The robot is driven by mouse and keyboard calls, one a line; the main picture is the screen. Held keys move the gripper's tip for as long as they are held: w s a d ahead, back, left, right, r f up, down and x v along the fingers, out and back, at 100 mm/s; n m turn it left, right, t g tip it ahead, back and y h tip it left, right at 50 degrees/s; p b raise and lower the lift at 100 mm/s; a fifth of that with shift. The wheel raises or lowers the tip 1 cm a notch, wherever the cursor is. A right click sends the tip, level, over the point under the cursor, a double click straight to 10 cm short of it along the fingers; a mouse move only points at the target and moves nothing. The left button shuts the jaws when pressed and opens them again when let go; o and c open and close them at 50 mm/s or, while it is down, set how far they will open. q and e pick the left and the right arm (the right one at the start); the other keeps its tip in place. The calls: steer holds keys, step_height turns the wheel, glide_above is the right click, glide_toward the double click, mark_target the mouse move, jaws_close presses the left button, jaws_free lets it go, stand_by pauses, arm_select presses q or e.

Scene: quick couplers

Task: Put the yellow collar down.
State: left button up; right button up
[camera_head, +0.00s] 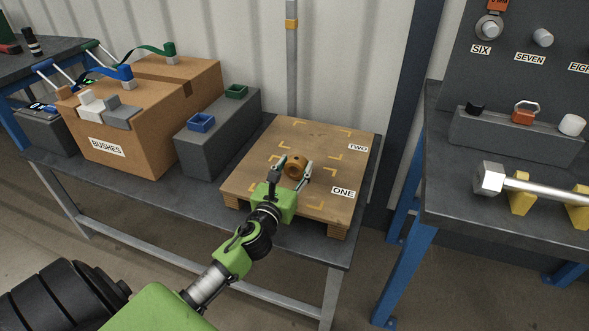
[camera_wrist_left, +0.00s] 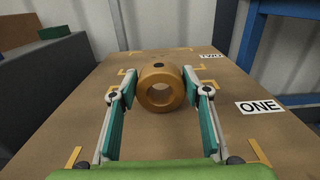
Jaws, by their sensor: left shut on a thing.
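The yellow collar (camera_head: 295,166) is a thick ochre ring with a round bore; in the left wrist view it (camera_wrist_left: 159,73) shows its bore facing the camera and a small dark hole on top. My left gripper (camera_head: 291,173) is shut on the collar, with a green-padded finger on either side of it. The collar is over the wooden board (camera_head: 246,180), among the yellow corner marks near the label ONE (camera_head: 343,193). I cannot tell whether its underside touches the board. My right gripper is in neither view.
The label TWO (camera_head: 358,147) marks the board's far part, which is clear. A grey block (camera_head: 195,150) with blue (camera_head: 201,122) and green (camera_head: 236,91) holders stands left of the board. A cardboard box (camera_head: 140,150) is farther left. Another bench (camera_head: 450,215) is at right.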

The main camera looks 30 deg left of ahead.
arm_select(q)
steer(key=shift+f, duration=0.1)
steer(key=o, duration=1.2)
steer(key=shift+r, duration=0.3)
steer(key=v, duration=1.2)
